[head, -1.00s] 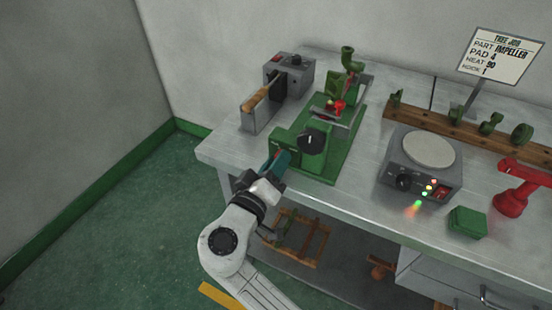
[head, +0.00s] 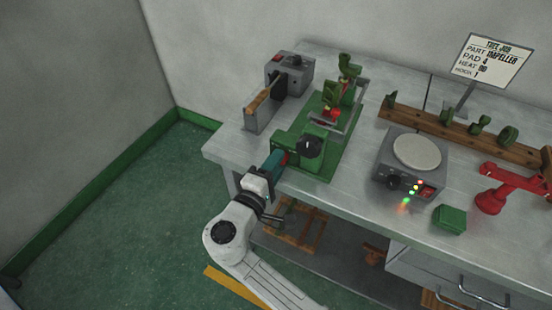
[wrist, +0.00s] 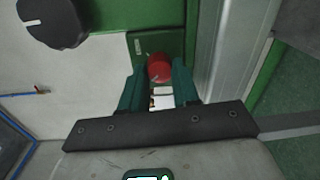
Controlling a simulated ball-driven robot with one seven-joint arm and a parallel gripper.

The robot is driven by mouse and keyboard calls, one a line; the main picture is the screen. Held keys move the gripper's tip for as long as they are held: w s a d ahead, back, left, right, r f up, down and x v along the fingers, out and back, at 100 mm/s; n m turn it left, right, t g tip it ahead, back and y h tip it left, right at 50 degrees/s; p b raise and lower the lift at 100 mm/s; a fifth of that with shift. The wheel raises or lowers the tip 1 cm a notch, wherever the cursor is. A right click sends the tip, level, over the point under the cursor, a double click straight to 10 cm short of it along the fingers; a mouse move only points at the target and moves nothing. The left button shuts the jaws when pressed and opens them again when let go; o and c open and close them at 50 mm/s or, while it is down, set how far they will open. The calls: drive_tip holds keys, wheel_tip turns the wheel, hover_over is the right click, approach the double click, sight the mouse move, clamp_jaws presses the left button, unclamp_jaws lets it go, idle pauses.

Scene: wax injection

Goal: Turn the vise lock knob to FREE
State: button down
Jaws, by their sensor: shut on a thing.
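The green vise (head: 318,165) stands on the bench near its left front corner. A sliver of red (head: 286,158) shows at my fingertips in the head view. My gripper (head: 277,162) has teal fingers, one on each side of the red knob in the wrist view (wrist: 159,78), shut on it. A larger black knob (head: 311,146) with a white pointer is on the vise, apart from my gripper.
A grey box (head: 290,70) stands behind the vise. A round-topped heater (head: 412,165) with lit lamps, a green block (head: 449,217) and a red stand (head: 490,203) are to the right. A job sign (head: 492,60) stands at the back. Floor at left is clear.

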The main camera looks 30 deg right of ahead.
drive_tip(key=shift+n+p, duration=0.3)
drive_tip(key=shift+n, duration=0.2)
drive_tip(key=c, duration=0.8)
unclamp_jaws()
drive_tip(key=b+v, duration=0.1)
drive_tip(key=v, duration=0.9)
drive_tip(key=shift+s+a+f, duration=0.1)
drive_tip(key=shift+s+a, duration=0.1)
drive_tip(key=shift+a, duration=0.15)
drive_tip(key=shift+a, duration=0.1)
